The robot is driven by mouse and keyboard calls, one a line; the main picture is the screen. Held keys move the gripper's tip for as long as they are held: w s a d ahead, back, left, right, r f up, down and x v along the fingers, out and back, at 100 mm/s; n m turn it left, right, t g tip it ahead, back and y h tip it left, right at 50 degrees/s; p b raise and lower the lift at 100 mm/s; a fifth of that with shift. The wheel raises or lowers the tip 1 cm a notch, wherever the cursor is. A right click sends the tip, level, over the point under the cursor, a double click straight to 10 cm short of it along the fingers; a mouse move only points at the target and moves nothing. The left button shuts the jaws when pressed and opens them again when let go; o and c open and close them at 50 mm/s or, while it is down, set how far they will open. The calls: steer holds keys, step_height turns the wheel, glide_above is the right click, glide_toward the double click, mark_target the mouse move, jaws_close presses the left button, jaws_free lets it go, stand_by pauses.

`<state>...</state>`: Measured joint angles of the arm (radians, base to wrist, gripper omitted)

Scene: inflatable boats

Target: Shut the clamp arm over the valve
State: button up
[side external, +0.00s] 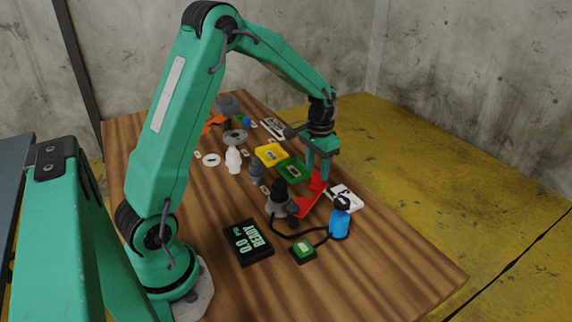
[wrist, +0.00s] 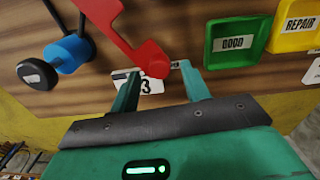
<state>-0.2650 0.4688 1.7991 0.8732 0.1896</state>
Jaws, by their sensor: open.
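The red clamp arm (side external: 312,198) slants up from the grey fitting with a black top (side external: 280,205) toward my gripper. My gripper (side external: 318,178) is open above the outer end of the clamp arm. In the wrist view my gripper's fingers (wrist: 160,72) stand on either side of the knob, the right one very near it; I cannot tell whether it touches. The valve itself is not clearly visible under the clamp.
A blue cylinder with a black cap (side external: 340,220) stands close at right, with a black hose. A black display (side external: 248,241) reads 0.0 PSI READY. A green button box (side external: 302,250) sits in front. Green (side external: 293,171) and yellow (side external: 270,155) trays lie behind. The front right table is clear.

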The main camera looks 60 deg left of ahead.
steer(key=shift+f, duration=0.95)
jaws_close()
steer(key=shift+s+a, duration=0.1)
steer(key=shift+a, duration=0.05)
steer(key=shift+s+a+n, duration=0.55)
steer(key=shift+a+n, duration=0.3)
steer(key=shift+n, duration=0.15)
steer(key=s+a+n, duration=0.1)
steer(key=s+n, duration=0.1)
steer(key=s+a+n, duration=0.2)
steer(key=s+n, duration=0.1)
steer(key=s+a+n, duration=0.1)
steer(key=s+n, duration=0.1)
steer(key=shift+s+a+n, duration=0.15)
steer(key=shift+s+n, duration=0.05)
steer(key=shift+n, duration=0.2)
steer(key=shift+s+a+n, duration=0.15)
steer(key=shift+s+n, duration=1.05)
steer(key=shift+s, duration=0.15)
